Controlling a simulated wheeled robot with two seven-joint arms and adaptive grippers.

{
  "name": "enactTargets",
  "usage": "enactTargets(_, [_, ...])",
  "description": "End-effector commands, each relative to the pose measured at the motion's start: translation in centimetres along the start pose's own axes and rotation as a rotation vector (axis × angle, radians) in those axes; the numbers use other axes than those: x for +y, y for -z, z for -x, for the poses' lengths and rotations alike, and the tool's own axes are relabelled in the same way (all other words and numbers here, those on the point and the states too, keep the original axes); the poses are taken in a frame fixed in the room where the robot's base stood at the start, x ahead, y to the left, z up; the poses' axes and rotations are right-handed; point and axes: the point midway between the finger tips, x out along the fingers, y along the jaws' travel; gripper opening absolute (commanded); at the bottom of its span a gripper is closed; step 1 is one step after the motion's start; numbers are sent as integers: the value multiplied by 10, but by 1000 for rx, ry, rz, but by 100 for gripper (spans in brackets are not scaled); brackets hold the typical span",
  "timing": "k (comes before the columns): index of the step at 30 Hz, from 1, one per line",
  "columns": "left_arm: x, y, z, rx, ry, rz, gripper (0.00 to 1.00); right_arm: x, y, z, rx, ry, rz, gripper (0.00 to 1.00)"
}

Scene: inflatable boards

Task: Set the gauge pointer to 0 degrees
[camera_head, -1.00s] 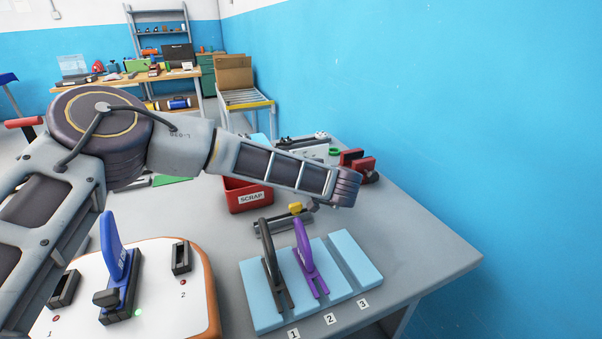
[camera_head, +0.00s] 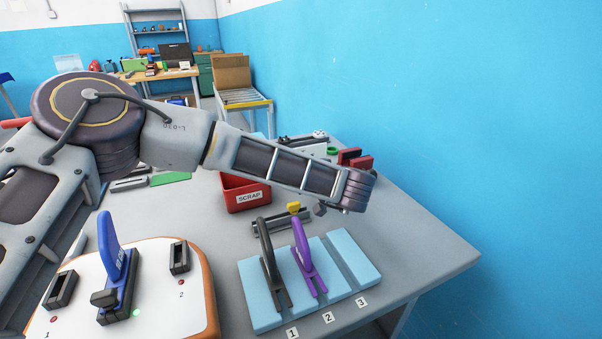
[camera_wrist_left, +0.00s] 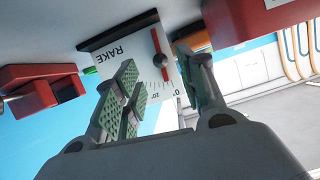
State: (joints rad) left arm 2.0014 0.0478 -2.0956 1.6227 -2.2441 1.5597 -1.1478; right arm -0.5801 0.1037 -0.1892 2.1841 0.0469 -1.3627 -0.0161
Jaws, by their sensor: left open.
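In the left wrist view, a white gauge plate (camera_wrist_left: 128,50) marked RAKE appears upside down, with a red pointer (camera_wrist_left: 155,40) and a dark round knob (camera_wrist_left: 160,60) on it. Scale marks with 20 and 0 show at its lower edge. The pointer's lower end is close to the marks, but its exact reading is too small to tell. My left gripper (camera_wrist_left: 160,88) is open. Its green-padded fingers stand in front of the plate, one on each side of the pointer's lower end. Contact with the pointer cannot be told. In the head view my forearm hides the gauge. My right gripper is not in view.
A red SCRAP bin (camera_head: 244,194) stands under my forearm. Red clamps (camera_head: 357,160) stand at the table's back right. A light-blue board (camera_head: 262,310) with black and purple levers and a white panel (camera_head: 160,292) with a blue lever are in front. The right table edge is clear.

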Motion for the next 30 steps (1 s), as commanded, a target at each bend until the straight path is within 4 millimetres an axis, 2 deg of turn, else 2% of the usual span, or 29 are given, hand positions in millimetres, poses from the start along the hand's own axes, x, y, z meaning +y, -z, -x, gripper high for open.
enactTargets(9, [1, 0, 48, 1, -3, -1, 40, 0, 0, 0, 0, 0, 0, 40])
enactTargets(15, [0, -1, 68, 0, -2, -2, 40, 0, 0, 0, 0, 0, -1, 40])
enactTargets(28, [0, -1, 75, -1, 0, -1, 40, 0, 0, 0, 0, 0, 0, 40])
enactTargets(30, [0, -1, 75, -1, 0, -1, 34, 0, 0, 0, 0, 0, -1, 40])
